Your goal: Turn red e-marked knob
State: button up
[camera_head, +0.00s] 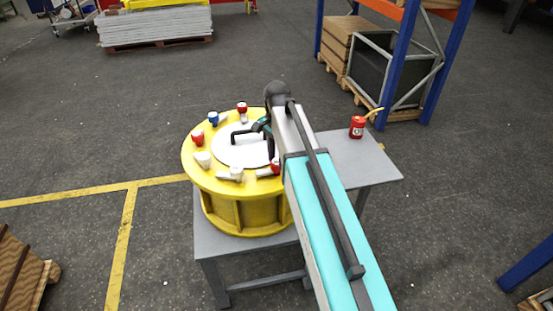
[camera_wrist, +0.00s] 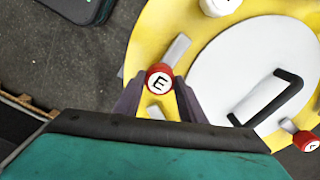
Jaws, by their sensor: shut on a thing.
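In the wrist view, the red knob (camera_wrist: 159,79) with a white top marked E stands near the rim of the yellow drum (camera_wrist: 150,38). My gripper (camera_wrist: 160,82) has one dark finger on each side of the knob and is shut on it. The lower side of the knob and the exact finger contact are partly hidden. In the head view, my arm covers the right part of the yellow drum (camera_head: 240,213), so the fingertips and the held knob cannot be made out there.
Other red, blue and white knobs ring the drum, including a red one (camera_wrist: 306,141) and a blue one (camera_head: 213,118). A black handle (camera_wrist: 275,97) rises from the white centre disc (camera_wrist: 240,60). A red can (camera_head: 357,127) stands on the grey table (camera_head: 375,165).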

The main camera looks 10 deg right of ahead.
aim_at(277, 161)
jog(key=m, duration=1.4)
dwell(0.5)
jog(key=o, duration=1)
jog(key=shift+o, duration=0.2)
jog(key=shift+r, duration=0.15)
notch_tip(277, 161, up, 14)
jog(key=b, duration=0.3)
jog(key=shift+f+b, duration=0.25)
jog(key=shift+b, duration=0.1)
